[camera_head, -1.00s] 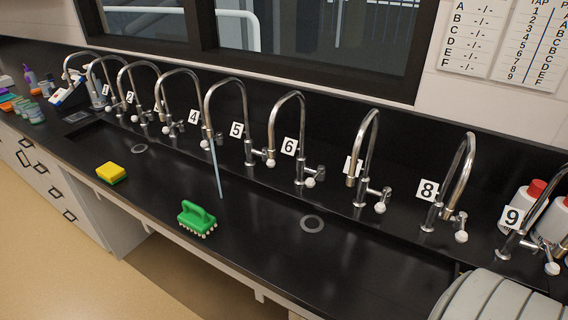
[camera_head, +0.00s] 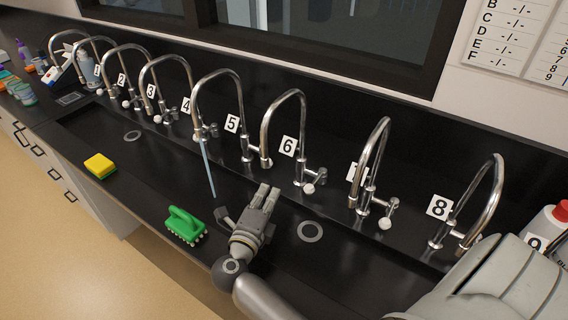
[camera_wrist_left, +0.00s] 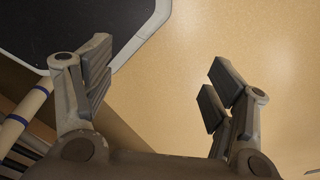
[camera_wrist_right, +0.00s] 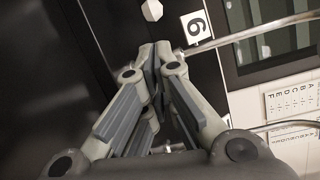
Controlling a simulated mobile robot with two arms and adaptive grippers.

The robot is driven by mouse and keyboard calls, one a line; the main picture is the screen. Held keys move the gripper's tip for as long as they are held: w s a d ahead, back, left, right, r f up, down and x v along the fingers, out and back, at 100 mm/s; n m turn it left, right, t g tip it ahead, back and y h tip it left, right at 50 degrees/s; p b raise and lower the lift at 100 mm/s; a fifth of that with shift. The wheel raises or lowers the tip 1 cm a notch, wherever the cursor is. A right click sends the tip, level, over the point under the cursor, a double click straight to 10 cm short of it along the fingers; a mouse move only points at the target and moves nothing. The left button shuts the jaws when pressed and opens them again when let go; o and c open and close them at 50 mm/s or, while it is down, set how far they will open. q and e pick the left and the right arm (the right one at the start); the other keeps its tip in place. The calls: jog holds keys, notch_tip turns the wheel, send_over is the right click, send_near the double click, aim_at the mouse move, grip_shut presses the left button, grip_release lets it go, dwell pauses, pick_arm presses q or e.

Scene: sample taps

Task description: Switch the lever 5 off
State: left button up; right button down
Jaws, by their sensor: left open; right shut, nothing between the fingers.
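Tap 5 (camera_head: 243,100) is a tall curved metal tap beside the white label 5 (camera_head: 232,123). A thin pale stream of water (camera_head: 208,168) falls from its spout into the black basin. Its lever, with a white knob (camera_head: 266,163), is low on the right of its base. My right gripper (camera_head: 270,189) is shut and empty, over the basin in front of taps 5 and 6, apart from the lever. It also shows shut in the right wrist view (camera_wrist_right: 160,52). My left gripper (camera_wrist_left: 157,68) is open and empty above the floor, outside the head view.
Tap 6 (camera_head: 302,130) stands right of tap 5, with its own white-knobbed lever (camera_head: 308,188). A green brush (camera_head: 185,226) and a yellow sponge (camera_head: 100,165) lie on the counter's front strip. Several more taps line the back. A bottle (camera_head: 549,222) stands far right.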

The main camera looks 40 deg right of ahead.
jog(key=p+x, duration=0.2)
jog(key=x, duration=0.7)
jog(key=shift+d+f+p, duration=0.1)
jog(key=shift+d+p, duration=0.05)
jog(key=shift+p, duration=0.15)
jog(key=shift+w+d+f, duration=0.1)
jog(key=shift+w+d, duration=0.15)
jog(key=shift+d, duration=0.1)
pick_arm(q)
jog(key=r, duration=0.2)
jog(key=shift+s+a+r, duration=0.3)
jog(key=shift+a+r, duration=0.05)
